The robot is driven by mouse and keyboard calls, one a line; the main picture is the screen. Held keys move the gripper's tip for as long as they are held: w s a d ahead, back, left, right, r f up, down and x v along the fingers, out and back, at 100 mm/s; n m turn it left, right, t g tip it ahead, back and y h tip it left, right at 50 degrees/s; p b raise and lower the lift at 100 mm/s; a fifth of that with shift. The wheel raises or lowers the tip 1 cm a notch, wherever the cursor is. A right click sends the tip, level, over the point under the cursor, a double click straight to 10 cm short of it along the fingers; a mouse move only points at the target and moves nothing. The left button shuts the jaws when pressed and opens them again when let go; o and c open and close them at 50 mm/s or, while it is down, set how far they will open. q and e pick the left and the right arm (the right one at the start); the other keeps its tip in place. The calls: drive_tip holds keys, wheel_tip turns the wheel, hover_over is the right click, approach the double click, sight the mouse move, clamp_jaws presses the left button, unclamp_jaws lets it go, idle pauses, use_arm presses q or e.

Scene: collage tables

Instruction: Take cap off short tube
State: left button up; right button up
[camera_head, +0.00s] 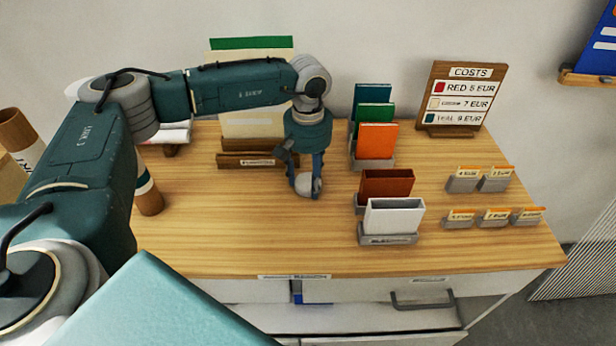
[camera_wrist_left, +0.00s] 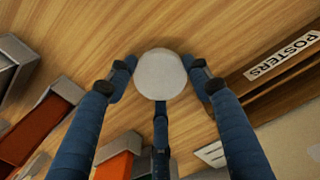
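My left gripper (camera_head: 305,190) hangs over the table in front of the poster holder. Its fingers close around a pale round cap (camera_wrist_left: 160,74), seen face-on as a disc in the left wrist view, with fingertips against its sides. The cap also shows between the fingers in the head view (camera_head: 304,182). A short brown tube (camera_head: 150,203) with a pale and teal band stands at the left of the table, partly hidden behind my left arm. Its top end is hidden. My right gripper is not in view.
The poster holder (camera_head: 232,160) stands behind the gripper. Coloured card holders, including an orange one (camera_head: 377,141) and a white one (camera_head: 394,217), stand to its right. A costs sign (camera_head: 462,98) is at the back right. The front table middle is clear.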

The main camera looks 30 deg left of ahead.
use_arm(q)
drive_tip(key=o, duration=0.3)
drive_tip(key=shift+o, duration=0.2)
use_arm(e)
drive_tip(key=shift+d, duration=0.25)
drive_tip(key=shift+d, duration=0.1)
